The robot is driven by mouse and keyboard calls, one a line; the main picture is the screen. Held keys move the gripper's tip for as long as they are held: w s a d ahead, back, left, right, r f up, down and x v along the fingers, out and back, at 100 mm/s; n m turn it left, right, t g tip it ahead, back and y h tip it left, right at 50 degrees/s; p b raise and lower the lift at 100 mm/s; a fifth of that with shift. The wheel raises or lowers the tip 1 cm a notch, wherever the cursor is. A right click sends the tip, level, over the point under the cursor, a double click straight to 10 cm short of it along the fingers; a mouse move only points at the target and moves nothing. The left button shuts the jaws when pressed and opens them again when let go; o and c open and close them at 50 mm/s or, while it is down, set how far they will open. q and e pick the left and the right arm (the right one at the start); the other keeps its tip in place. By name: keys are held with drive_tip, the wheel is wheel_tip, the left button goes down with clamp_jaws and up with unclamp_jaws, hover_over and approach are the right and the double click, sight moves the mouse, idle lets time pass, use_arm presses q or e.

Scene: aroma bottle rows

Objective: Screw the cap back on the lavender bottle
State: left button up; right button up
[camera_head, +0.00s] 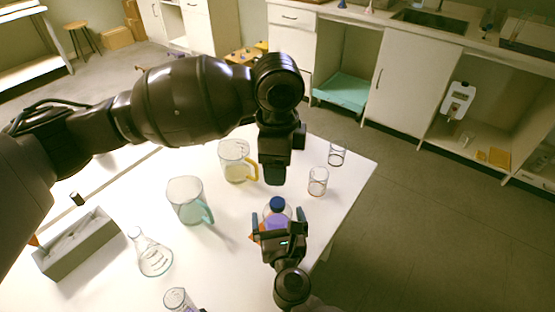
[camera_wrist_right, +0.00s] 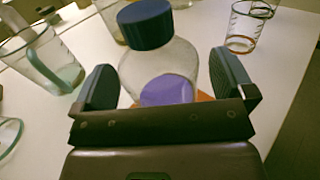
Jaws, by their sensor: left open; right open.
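The lavender bottle (camera_head: 272,219), clear with purple contents, stands upright on the white table. It also shows in the right wrist view (camera_wrist_right: 160,70). Its blue cap (camera_head: 277,203) sits at the top of the neck (camera_wrist_right: 146,24); I cannot tell how tightly. My right gripper (camera_head: 278,222) is open, with one finger on each side of the bottle's lower body. In the wrist view a gap shows between the bottle and the fingers (camera_wrist_right: 167,82). My left gripper (camera_head: 274,178) is open and empty, pointing down just above the cap, apart from it.
Behind the bottle stand a yellow-handled jug (camera_head: 234,160) and two small beakers (camera_head: 318,182) (camera_head: 337,154). Left of it are a teal-handled jug (camera_head: 186,203), a conical flask (camera_head: 154,257) and a grey box (camera_head: 80,246). The table (camera_head: 352,180) edge is close on the right.

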drive_tip(key=s, duration=0.3)
drive_tip(key=s+d, duration=0.1)
drive_tip(key=s, duration=0.2)
drive_tip(key=s+b, duration=0.1)
drive_tip(key=s, duration=0.3)
drive_tip(key=shift+d+f, duration=0.1)
drive_tip(key=shift+d, duration=0.2)
use_arm(q)
wheel_tip(320, 180, down, 2)
drive_tip(key=shift+f, duration=0.15)
use_arm(e)
drive_tip(key=shift+s, duration=0.35)
